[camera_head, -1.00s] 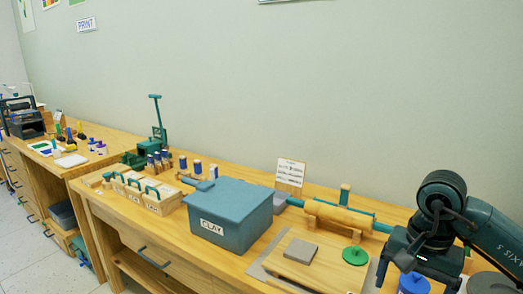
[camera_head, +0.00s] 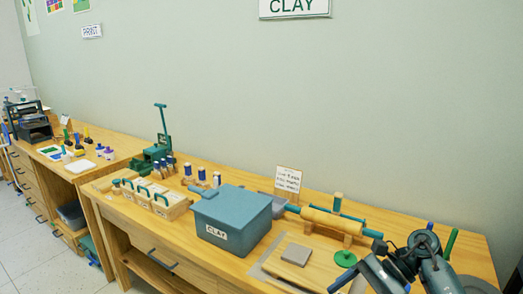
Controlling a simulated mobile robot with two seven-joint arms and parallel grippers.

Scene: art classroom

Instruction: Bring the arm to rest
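My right arm comes in at the lower right. Its gripper (camera_head: 372,277) is low over the right end of the wooden table (camera_head: 215,270), beside the board with the clay slab. The fingers are seen at a slant and partly cut off by the bottom edge, so I cannot tell whether they are open or shut, or whether they hold anything. My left arm and gripper are not in view.
A teal CLAY box (camera_head: 230,218) stands left of the gripper. A grey slab (camera_head: 296,254) and a green disc (camera_head: 345,258) lie close by. A rolling pin (camera_head: 333,222) rests behind. Wooden caddies (camera_head: 150,200) and a green press (camera_head: 155,152) stand farther left.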

